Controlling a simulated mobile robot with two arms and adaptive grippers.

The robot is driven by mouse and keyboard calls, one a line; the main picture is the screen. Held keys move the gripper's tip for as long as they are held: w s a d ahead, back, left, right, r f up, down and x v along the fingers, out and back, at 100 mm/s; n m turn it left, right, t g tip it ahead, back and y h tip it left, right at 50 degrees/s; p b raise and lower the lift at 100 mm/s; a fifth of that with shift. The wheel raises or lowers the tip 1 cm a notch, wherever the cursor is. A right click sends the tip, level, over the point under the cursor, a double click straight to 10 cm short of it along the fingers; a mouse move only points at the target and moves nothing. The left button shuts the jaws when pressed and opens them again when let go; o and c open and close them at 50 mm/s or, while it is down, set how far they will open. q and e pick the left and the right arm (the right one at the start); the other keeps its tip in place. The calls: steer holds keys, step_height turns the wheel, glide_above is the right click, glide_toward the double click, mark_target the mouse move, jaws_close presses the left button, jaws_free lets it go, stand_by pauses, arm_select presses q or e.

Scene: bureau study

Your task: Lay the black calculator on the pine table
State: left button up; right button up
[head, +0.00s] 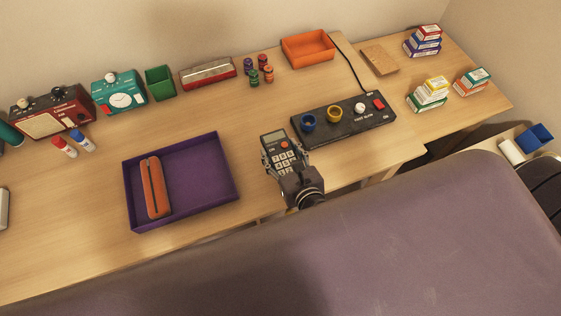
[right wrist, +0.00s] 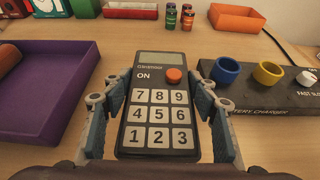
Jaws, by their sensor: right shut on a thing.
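The black calculator (head: 270,138) has a grey screen, an orange button and pale number keys. My right gripper (head: 285,163) is shut on its two sides, near the front edge of the light wooden table (head: 255,105). In the right wrist view the calculator (right wrist: 146,88) stands between the fingers of my right gripper (right wrist: 160,112), keys facing the camera and screen end away. I cannot tell whether its underside touches the table. My left gripper is not in view.
A purple tray (head: 200,181) with an orange-brown case (head: 155,188) lies left of the calculator. A dark battery charger (head: 345,127) lies close on the right. Small coloured batteries (head: 253,77) stand behind. Bare tabletop lies between tray and charger, behind the calculator.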

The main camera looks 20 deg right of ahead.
mark_target(281, 161)
steer(key=shift+f, duration=0.85)
steer(key=shift+f+b, duration=1.15)
steer(key=shift+f, duration=0.8)
steer(key=shift+f, duration=0.15)
steer(key=o, duration=1.3)
